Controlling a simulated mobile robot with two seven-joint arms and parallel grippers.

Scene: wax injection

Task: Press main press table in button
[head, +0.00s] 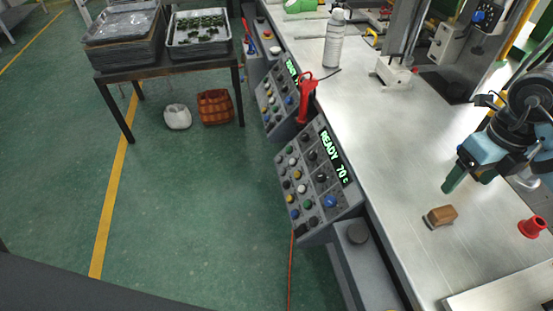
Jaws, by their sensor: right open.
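A slanted grey control panel (315,178) on the front of the press table carries several coloured buttons and knobs. Its green display (334,158) reads READY 70 C. A large blue button (330,201) is at its lower right, with white, yellow, green and black ones around it. The labels are too small to read, so I cannot tell which is the table-in button. My right gripper (484,172) is open above the metal table (385,135), right of the panel and apart from it. A green fingertip points down. My left gripper is not in view.
A brown block (441,216) and a red part (531,227) lie on the table below my right gripper. A red-handled tool (305,100) hangs at the table edge. A second panel (278,98) and a white bottle (334,38) are further back.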

